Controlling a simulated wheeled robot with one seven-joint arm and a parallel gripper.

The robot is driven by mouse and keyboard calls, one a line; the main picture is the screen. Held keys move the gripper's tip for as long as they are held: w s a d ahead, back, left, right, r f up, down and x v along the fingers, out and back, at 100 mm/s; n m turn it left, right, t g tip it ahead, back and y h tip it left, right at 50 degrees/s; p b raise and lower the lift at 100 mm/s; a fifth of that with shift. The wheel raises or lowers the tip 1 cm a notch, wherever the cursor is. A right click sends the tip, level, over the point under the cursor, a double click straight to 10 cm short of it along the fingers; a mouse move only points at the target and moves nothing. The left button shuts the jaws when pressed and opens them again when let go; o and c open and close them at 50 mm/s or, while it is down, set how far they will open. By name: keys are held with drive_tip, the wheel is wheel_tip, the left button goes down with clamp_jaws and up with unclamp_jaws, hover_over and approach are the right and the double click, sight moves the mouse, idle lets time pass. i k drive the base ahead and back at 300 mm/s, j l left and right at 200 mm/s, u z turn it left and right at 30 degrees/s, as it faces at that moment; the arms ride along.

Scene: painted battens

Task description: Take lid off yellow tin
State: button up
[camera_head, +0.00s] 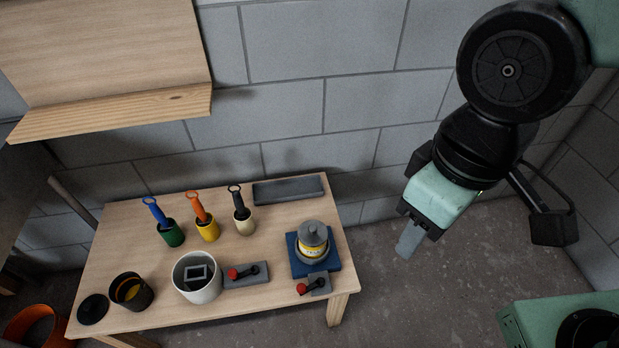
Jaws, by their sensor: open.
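The yellow tin (313,248) stands upright on a blue base (333,265) at the right end of the wooden table. Its grey lid (313,229) sits on top, with a raised knob. My gripper (408,242) hangs to the right of the table, pointing down and apart from the tin. It is open and nothing shows in it; its fingers overlap in this view.
Green, yellow and cream cups hold handled tools (197,206) behind a white pail (198,283). A black pot (132,292) stands at left. Red-knobbed levers (247,273) sit near the front. A grey tray (289,190) lies at the back edge.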

sight(312, 233)
drive_tip(key=j+u, duration=0.1)
drive_tip(key=j, duration=0.35)
drive_tip(key=i+j, duration=0.15)
drive_tip(key=j, duration=0.3)
drive_tip(key=i+j+u, duration=0.15)
drive_tip(key=j, duration=0.25)
drive_tip(key=k+j, duration=0.05)
